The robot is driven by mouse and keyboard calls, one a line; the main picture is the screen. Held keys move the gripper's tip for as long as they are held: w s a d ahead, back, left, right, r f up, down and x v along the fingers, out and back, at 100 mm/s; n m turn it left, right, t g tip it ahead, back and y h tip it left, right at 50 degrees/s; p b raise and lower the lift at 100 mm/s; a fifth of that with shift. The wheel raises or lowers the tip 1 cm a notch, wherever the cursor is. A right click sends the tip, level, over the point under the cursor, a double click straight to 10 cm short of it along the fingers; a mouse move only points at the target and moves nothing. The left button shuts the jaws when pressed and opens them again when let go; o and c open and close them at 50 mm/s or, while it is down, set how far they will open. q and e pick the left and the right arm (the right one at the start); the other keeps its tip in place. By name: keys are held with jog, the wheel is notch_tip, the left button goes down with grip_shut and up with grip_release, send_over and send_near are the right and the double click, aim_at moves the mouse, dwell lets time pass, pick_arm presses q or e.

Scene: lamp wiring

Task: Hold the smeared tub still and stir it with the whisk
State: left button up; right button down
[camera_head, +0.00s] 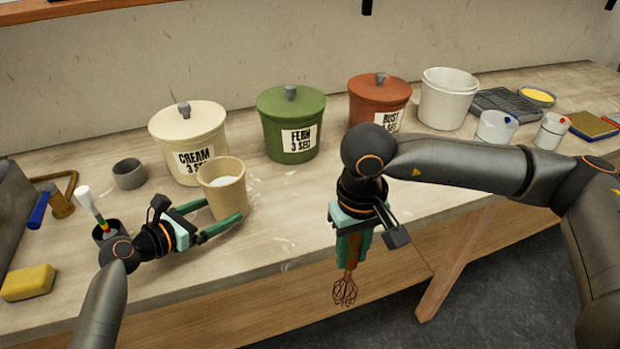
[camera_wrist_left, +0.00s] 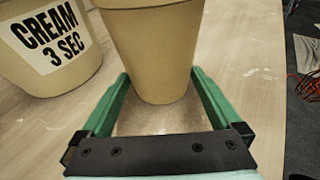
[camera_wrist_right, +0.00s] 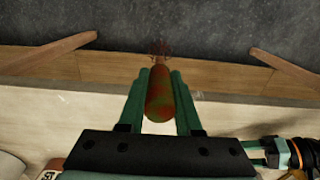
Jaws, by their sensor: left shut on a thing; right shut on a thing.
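A tan tub (camera_head: 222,188) with pale contents stands upright on the bench in front of the cream bucket. My left gripper (camera_head: 222,212) is shut on the tub, one finger on each side; the tub fills the upper middle of the left wrist view (camera_wrist_left: 155,55). I cannot make out smears on its wall. My right gripper (camera_head: 352,250) is shut on the mottled red-green handle of a whisk (camera_head: 345,291). The whisk hangs with its wires down, in front of the bench edge, apart from the tub and to its right. The handle shows between the fingers in the right wrist view (camera_wrist_right: 160,98).
Lidded buckets in cream (camera_head: 190,135), green (camera_head: 290,115) and rust (camera_head: 378,90) line the back. A white bucket (camera_head: 446,98) stands right of them. A grey cup (camera_head: 129,173), a yellow sponge (camera_head: 27,283) and a brush (camera_head: 90,203) are at left. Bench between tub and whisk is clear.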

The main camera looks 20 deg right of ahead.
jog(key=w+a+r+n, duration=0.1)
jog(key=w+a+r, duration=0.35)
jog(key=r, duration=0.25)
jog(key=w+a+r+n+t, duration=0.1)
jog(key=w+a+r, duration=0.2)
jog(key=a+r, duration=0.3)
jog(key=w+a+r+n, duration=0.1)
jog(key=w+a+r, duration=0.35)
jog(key=r, duration=0.25)
jog(key=shift+w+a+r+m+t, duration=0.75)
jog(key=shift+w+a+m, duration=0.75)
jog(key=shift+w, duration=2.95)
jog(key=s+x, duration=0.2)
jog(key=x, duration=0.9)
jog(key=shift+s+f, duration=0.2)
jog(key=shift+f, duration=0.15)
jog(key=shift+s, duration=0.1)
